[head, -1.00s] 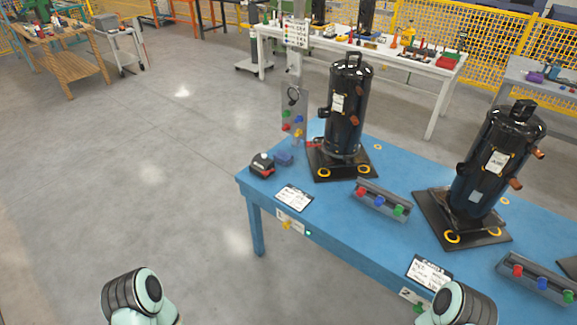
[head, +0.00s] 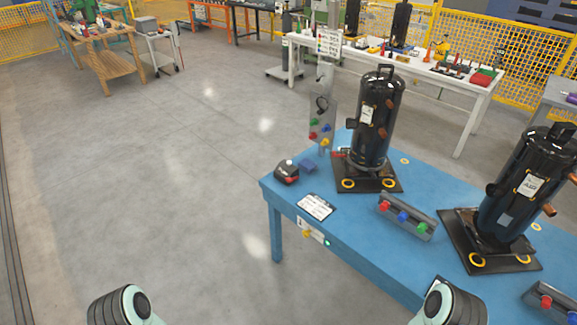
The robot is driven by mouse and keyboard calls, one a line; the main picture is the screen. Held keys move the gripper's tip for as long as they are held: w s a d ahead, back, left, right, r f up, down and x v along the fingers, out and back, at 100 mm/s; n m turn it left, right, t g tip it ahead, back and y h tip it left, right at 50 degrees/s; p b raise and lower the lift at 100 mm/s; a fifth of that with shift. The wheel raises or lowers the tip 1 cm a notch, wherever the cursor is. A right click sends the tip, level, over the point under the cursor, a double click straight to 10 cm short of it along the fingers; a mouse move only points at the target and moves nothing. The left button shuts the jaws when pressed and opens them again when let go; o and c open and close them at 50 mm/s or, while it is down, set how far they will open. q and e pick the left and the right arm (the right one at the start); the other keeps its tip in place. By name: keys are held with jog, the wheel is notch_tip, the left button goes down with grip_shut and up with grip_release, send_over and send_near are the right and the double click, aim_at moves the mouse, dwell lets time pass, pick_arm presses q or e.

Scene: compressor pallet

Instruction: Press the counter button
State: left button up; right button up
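A small white panel (head: 312,231) is on the front edge of the blue table. It carries a yellow knob-like part (head: 307,234) and a small green round spot (head: 327,243). A black device with a red part (head: 287,172) sits on the table's left corner, beside a small blue block (head: 308,166). I cannot tell from the picture which of these is the counter button. Only rounded links of my two arms show at the bottom edge, well apart from the table's left end. Neither gripper is in view.
The blue table (head: 352,245) holds two black compressors, the nearer-left one (head: 375,125) and a right one (head: 519,190), on black plates. A rail with red, blue and green knobs (head: 407,217) and a white card (head: 316,207) lie in front.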

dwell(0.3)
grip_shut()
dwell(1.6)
